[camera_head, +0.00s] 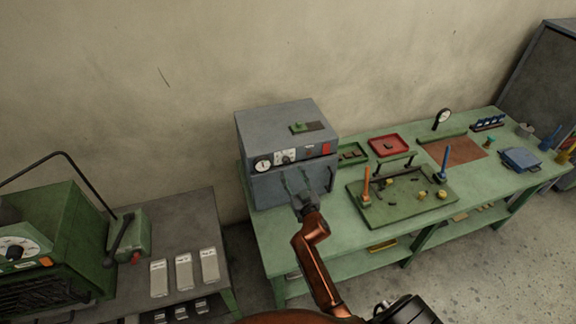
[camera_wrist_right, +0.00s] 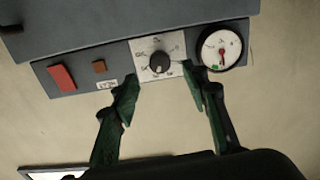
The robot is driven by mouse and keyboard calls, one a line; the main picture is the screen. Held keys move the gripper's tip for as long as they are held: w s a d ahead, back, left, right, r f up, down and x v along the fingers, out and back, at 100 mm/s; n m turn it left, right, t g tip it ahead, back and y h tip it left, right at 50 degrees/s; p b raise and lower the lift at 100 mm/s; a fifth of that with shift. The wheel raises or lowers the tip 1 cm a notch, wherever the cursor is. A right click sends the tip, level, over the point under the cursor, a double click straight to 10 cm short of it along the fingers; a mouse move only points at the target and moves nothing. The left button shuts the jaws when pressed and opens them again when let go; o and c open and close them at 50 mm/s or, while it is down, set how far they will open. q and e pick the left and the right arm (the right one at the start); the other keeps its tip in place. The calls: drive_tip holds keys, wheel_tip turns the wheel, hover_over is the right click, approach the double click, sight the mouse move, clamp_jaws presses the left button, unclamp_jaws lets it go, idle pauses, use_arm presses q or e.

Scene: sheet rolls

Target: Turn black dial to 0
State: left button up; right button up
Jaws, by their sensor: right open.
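The black dial (camera_wrist_right: 159,62) sits on a white scale plate (camera_wrist_right: 146,46) on the front of a grey box. In the head view the dial (camera_head: 285,158) is small, and I cannot read its setting there. My right gripper (camera_wrist_right: 160,92) is open in the wrist view, with its two green fingers apart on either side below the dial in the picture. The fingers do not hold the dial. In the head view the right gripper (camera_head: 303,190) is in front of the grey box (camera_head: 262,128). My left gripper is not in view.
A round gauge with a red needle (camera_wrist_right: 221,48) is beside the dial, close to one finger. The green table (camera_head: 285,240) carries a tool board (camera_head: 440,203) and a red tray (camera_head: 372,143) to the right.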

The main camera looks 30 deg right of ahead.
sight(287, 163)
drive_tip(key=x, duration=0.5)
drive_tip(key=shift+w+d, duration=0.1)
drive_tip(key=shift+w, duration=0.2)
drive_tip(key=shift+c, duration=0.4)
